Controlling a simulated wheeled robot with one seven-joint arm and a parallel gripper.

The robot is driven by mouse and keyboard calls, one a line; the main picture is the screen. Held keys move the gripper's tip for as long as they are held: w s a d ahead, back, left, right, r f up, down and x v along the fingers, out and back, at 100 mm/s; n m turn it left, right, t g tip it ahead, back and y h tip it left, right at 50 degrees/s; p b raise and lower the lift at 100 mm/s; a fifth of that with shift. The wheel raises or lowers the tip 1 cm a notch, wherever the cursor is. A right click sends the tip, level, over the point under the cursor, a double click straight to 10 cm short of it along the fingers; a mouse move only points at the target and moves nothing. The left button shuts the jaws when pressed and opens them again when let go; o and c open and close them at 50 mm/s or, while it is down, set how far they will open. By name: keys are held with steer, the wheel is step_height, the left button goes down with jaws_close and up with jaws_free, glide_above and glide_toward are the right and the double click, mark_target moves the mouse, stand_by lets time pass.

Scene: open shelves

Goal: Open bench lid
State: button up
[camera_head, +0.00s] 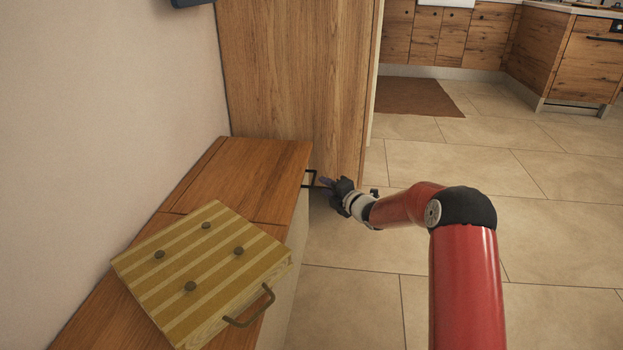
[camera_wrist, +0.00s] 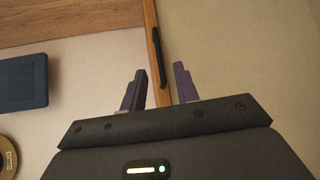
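The wooden bench (camera_head: 205,178) stands along the left wall, and its lid lies flat. A dark handle (camera_head: 310,178) sticks out from the lid's front edge near the far end. My gripper (camera_head: 326,182) is just right of this handle in the head view. In the wrist view, my gripper (camera_wrist: 158,86) is open, with its two purple fingers apart. The dark handle (camera_wrist: 158,57) on the wooden lid edge (camera_wrist: 152,22) lies ahead of the gap between them. I cannot tell whether a finger touches it.
A striped box (camera_head: 200,265) with dark knobs and a side handle (camera_head: 250,308) rests on the near part of the bench. A tall wooden cabinet (camera_head: 295,80) stands at the bench's far end. The tiled floor (camera_head: 360,275) to the right is clear.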

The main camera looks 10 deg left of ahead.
mark_target(313, 180)
steer(key=x, duration=0.7)
steer(key=shift+w+a, duration=0.15)
steer(key=shift+c, duration=0.2)
jaws_close()
